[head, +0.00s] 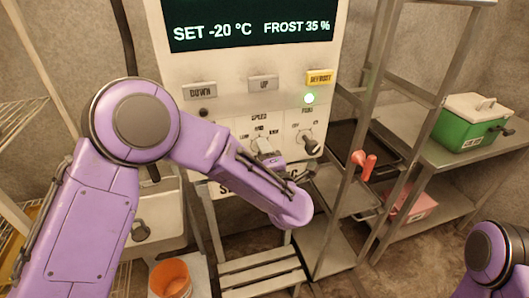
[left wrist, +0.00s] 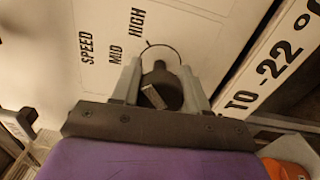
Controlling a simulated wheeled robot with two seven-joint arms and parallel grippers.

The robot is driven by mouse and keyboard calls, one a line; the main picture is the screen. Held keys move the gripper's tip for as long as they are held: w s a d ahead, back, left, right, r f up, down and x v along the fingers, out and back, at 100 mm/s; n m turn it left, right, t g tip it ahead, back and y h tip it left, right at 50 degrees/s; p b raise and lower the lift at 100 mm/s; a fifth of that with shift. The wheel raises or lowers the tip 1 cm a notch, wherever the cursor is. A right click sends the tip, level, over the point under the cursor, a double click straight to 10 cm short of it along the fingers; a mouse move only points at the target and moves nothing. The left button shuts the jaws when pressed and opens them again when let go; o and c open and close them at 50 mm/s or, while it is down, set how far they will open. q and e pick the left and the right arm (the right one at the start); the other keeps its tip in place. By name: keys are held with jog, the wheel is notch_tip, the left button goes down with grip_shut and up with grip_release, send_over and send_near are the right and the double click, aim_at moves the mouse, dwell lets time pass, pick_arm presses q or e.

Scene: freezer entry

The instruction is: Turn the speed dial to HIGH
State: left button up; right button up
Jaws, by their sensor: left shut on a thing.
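The control panel (head: 225,120) carries a speed dial (head: 262,145) below the SPEED label. My left gripper (head: 264,155) is at this dial and partly covers it in the head view. In the left wrist view the dark round dial (left wrist: 162,90) sits between the two grey fingers of my left gripper (left wrist: 161,74), which are shut on it. The labels SPEED, MID and HIGH (left wrist: 137,22) show beside it, with a tick mark near HIGH. A light bar shows on the dial, but I cannot tell for sure which setting it points at. My right gripper is out of view.
DOWN, UP and yellow DEFROST (head: 320,78) buttons are above. A metal rack with a green box (head: 468,128) stands right. An orange bucket (head: 170,279) is below.

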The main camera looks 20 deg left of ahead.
pick_arm(q)
jog(key=shift+r+m, duration=0.1)
jog(key=shift+m, duration=0.3)
jog(key=o, duration=0.9)
jog(key=shift+o, duration=0.7)
jog(key=shift+w+d, duration=0.1)
jog(key=b+v, duration=0.3)
jog(key=v, duration=0.7)
jog(key=shift+d, duration=0.2)
